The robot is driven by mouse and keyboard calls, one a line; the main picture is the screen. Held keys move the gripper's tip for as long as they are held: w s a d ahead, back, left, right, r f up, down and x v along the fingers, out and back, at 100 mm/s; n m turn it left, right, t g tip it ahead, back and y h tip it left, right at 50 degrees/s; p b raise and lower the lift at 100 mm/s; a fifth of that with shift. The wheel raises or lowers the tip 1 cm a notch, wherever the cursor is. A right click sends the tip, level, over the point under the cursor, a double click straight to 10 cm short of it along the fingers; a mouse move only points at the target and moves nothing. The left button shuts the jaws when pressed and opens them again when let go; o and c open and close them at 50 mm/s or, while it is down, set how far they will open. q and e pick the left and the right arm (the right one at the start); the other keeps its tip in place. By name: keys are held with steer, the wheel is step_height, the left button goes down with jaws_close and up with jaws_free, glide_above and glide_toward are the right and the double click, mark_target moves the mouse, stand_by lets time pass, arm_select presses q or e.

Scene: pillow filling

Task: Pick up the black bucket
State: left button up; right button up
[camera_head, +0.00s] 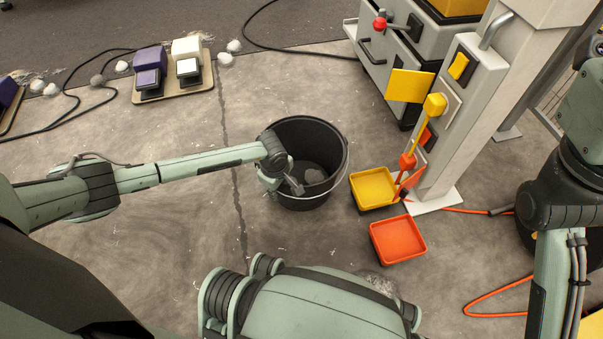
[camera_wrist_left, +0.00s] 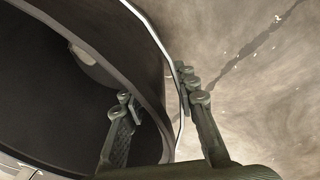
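The black bucket (camera_head: 312,135) stands upright on the concrete floor near the middle of the head view, with a thin metal handle lying along its rim. My left gripper (camera_head: 282,187) is at the bucket's left rim. In the left wrist view, the fingers of my left gripper (camera_wrist_left: 160,100) straddle the bucket's wall (camera_wrist_left: 152,85), one inside and one outside by the handle. They stand apart with a visible gap. A small pale patch shows inside the bucket. My right arm enters at the right, but its gripper is out of view.
A yellow tray (camera_head: 373,188) and an orange tray (camera_head: 398,240) sit just right of the bucket. A grey machine column (camera_head: 465,120) with a yellow-handled lever stands behind them. A pedal board (camera_head: 172,88) and cables lie at the back left. Floor left of the bucket is clear.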

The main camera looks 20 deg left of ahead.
arm_select(q)
steer(key=shift+c, duration=0.6)
jaws_close()
steer(key=shift+w+r, duration=0.1)
steer(key=shift+r, duration=0.1)
